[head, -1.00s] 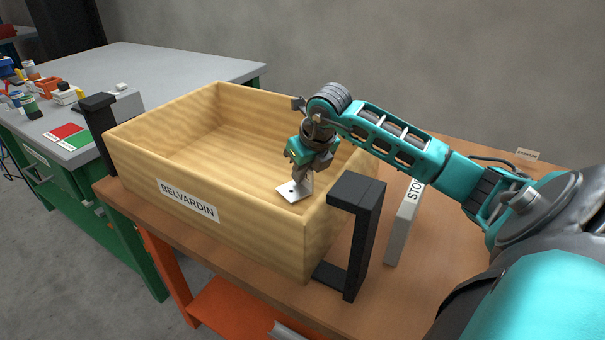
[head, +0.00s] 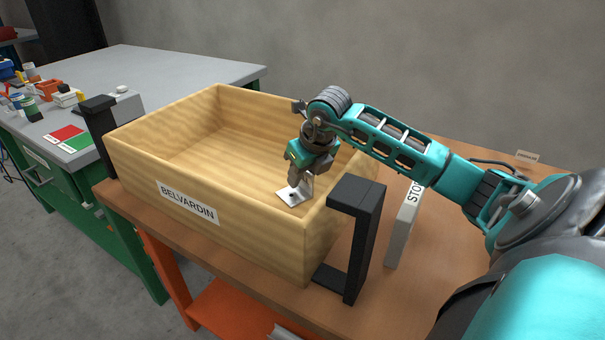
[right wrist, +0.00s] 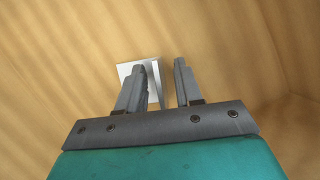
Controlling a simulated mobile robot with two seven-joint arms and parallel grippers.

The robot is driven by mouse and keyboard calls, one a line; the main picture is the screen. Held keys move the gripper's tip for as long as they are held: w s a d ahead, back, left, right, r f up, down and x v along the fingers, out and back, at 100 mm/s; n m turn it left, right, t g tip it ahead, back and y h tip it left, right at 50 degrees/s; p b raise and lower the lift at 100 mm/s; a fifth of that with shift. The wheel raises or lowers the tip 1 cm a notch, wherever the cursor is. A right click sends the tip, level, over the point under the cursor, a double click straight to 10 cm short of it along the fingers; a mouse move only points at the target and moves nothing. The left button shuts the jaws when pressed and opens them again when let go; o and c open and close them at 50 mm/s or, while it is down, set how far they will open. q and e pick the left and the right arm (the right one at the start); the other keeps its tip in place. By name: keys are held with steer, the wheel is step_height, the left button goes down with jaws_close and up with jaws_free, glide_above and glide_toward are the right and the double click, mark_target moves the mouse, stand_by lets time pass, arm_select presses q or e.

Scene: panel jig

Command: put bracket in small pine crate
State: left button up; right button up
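The bracket (head: 292,195) is a small pale metal angle piece with a dark hole in its flat plate. It is at the near right end of the small pine crate (head: 150,170), labelled BELVARDIN, inside its outline. I cannot tell whether it touches the crate floor. My right gripper (head: 303,180) points down at the bracket. In the right wrist view the bracket (right wrist: 127,71) lies by the left finger, its upright flange between the fingers, with a gap to the right finger; the gripper (right wrist: 162,75) looks open. My left gripper is not in view.
A black post frame (head: 362,230) stands at the crate's near right corner, and another (head: 100,125) at its left end. A grey block marked STOP (head: 403,225) stands right of the crate on the wooden table (head: 440,270). A grey bench with small parts is at left.

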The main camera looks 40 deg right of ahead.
steer(key=p+v, duration=0.1)
steer(key=v, duration=1)
steer(key=shift+s+r, duration=0.2)
steer(key=shift+r, duration=0.15)
steer(key=shift+r+p, duration=0.1)
steer(key=shift+p, duration=0.2)
